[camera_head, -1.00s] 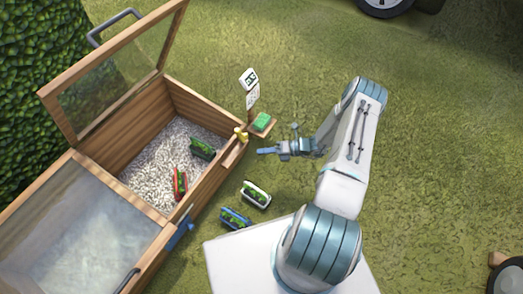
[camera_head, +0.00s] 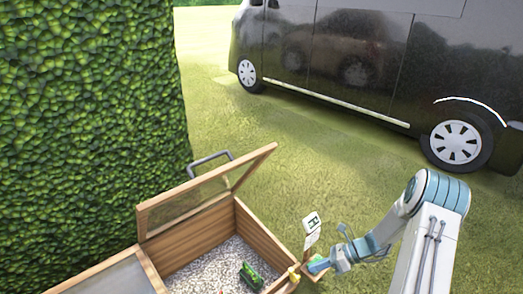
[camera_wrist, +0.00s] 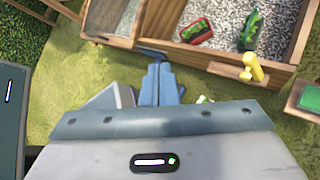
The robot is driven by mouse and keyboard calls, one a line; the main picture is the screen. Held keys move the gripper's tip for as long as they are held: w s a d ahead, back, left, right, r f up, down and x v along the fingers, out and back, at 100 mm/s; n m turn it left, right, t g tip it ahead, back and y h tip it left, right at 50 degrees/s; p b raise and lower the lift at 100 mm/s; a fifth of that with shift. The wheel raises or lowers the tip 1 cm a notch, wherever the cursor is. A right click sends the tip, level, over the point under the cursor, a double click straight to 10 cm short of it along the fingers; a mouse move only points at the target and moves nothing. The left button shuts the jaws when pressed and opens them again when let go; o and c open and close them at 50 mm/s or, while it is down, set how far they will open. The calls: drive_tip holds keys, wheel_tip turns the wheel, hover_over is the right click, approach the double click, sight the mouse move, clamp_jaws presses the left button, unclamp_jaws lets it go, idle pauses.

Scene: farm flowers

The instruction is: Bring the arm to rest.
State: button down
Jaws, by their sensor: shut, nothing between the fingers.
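My gripper (camera_head: 318,267) is at the lower right of the head view, beside the right corner of the wooden box. In the wrist view its blue-grey fingers (camera_wrist: 160,84) are together and hold nothing. They appear over the grass just outside the box wall. My arm reaches in from the lower right of the head view, bent at the elbow. Its base is out of view.
The wooden box (camera_head: 264,236) has one lid (camera_head: 205,195) raised. Gravel inside bears a green-planted pot (camera_head: 250,275) and a red pot (camera_wrist: 197,33). A hedge (camera_head: 90,120) and van (camera_head: 350,60) stand behind.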

drive_tip(key=s+a+r+n+t+h+p, duration=0.1)
drive_tip(key=s+r+n+h+p, duration=0.3)
drive_tip(key=r, duration=1.4)
drive_tip(key=s+a+r+n+t+h+p, duration=0.1)
drive_tip(key=s+r+n+h+p, duration=0.2)
drive_tip(key=s+r+n+p, duration=0.7)
drive_tip(key=s+a+r+n+t+h+p, duration=0.1)
drive_tip(key=s+r+n+h+p, duration=0.3)
drive_tip(key=r, duration=2.2)
drive_tip(key=s+n+p, duration=0.3)
drive_tip(key=n+p, duration=0.2)
drive_tip(key=n, duration=0.1)
drive_tip(key=shift+r+h, duration=0.15)
drive_tip(key=shift+h, duration=0.15)
